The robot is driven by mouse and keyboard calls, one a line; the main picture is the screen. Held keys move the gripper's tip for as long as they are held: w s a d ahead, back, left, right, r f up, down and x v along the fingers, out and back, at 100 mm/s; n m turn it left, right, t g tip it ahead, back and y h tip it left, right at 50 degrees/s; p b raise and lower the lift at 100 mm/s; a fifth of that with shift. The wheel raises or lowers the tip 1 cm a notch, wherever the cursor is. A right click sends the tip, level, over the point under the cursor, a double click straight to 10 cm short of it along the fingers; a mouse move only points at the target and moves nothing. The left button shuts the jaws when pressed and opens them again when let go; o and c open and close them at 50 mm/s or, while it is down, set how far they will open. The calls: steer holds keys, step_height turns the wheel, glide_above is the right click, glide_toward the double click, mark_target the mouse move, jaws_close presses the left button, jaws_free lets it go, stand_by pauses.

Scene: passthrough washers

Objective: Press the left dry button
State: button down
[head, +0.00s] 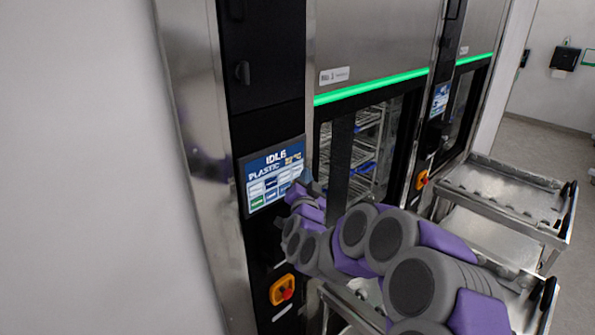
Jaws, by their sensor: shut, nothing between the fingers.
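The left washer's touch panel (256,172) is on the black column left of its glass door. It reads "IDLE" and "PLASTIC" above rows of small buttons, one of them green (257,201). The button labels are too small to read, so I cannot tell which is dry. My gripper (302,183) is shut and empty at the panel's right edge, hiding its lower right part. I cannot tell whether the tip touches the screen. A second panel (440,98) is on the right washer, farther away.
An orange-and-red emergency knob (283,290) is below the left panel, with another (422,180) on the right washer. A steel cart (500,190) stands at the right. The left washer's glass door (365,150) is behind my arm. A plain wall (80,170) fills the left.

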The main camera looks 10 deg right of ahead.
steer(key=shift+w+a, duration=0.1)
steer(key=shift+w, duration=0.05)
stand_by(0.3)
steer(key=shift+w+a, duration=0.15)
steer(key=shift+w+a+r, duration=0.1)
steer(key=shift+w+a, duration=0.05)
steer(key=shift+w, duration=0.1)
stand_by(0.8)
stand_by(0.3)
steer(key=shift+s+d, duration=0.45)
steer(key=shift+s, duration=0.15)
steer(key=s+d+b, duration=0.1)
steer(key=s, duration=0.1)
steer(key=s+d+b, duration=0.2)
stand_by(0.4)
